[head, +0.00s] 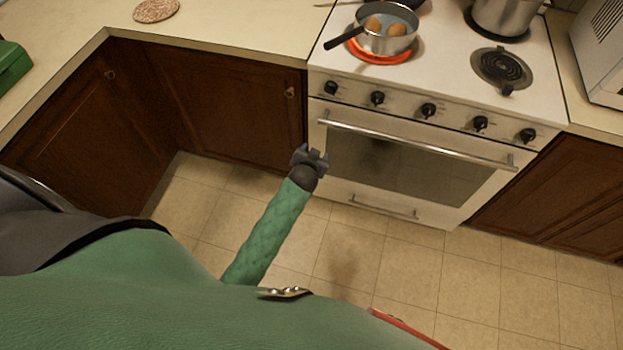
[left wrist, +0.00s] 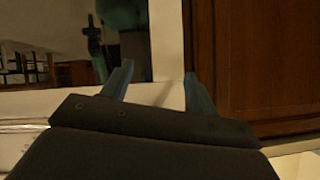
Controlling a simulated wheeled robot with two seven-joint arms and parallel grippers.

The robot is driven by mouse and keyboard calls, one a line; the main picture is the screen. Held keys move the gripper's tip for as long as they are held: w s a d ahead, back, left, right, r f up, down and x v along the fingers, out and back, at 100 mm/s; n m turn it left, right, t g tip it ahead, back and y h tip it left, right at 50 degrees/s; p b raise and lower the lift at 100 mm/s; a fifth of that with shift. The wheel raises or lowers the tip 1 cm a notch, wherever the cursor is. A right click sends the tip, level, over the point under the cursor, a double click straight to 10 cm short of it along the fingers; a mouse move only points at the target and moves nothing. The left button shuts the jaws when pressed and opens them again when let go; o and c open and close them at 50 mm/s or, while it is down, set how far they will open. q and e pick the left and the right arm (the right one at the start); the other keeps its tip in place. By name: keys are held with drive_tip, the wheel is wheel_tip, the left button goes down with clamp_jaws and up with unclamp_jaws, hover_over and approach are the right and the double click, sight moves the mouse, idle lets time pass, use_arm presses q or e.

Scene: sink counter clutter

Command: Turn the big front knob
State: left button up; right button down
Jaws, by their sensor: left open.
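Several black knobs line the front panel of the white stove (head: 548,80): the far left knob (head: 331,88), the second knob (head: 377,98), the middle knob (head: 428,110), the fourth knob (head: 480,123) and the far right knob (head: 527,135). I cannot tell which is the big one. My left gripper (head: 313,153) is open and empty, below the far left knob and near the left end of the oven handle (head: 415,140). In the left wrist view, my left gripper (left wrist: 158,76) shows its two fingers apart, facing the oven's edge; no knob shows there. My right gripper is out of view.
A pot with brown eggs (head: 386,30) sits on a glowing red burner (head: 376,57), its handle pointing left. A steel pot (head: 506,16) stands at the back right. A bare coil burner (head: 501,68) is at the front right. Wooden cabinets (head: 235,105) flank the stove; the tiled floor is clear.

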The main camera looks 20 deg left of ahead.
use_arm(q)
drive_tip(key=s+f+g, duration=0.2)
drive_tip(key=s+f, duration=0.3)
drive_tip(key=f, duration=0.4)
drive_tip(key=shift+d+g+h, duration=0.3)
drive_tip(key=shift+d+g, duration=0.1)
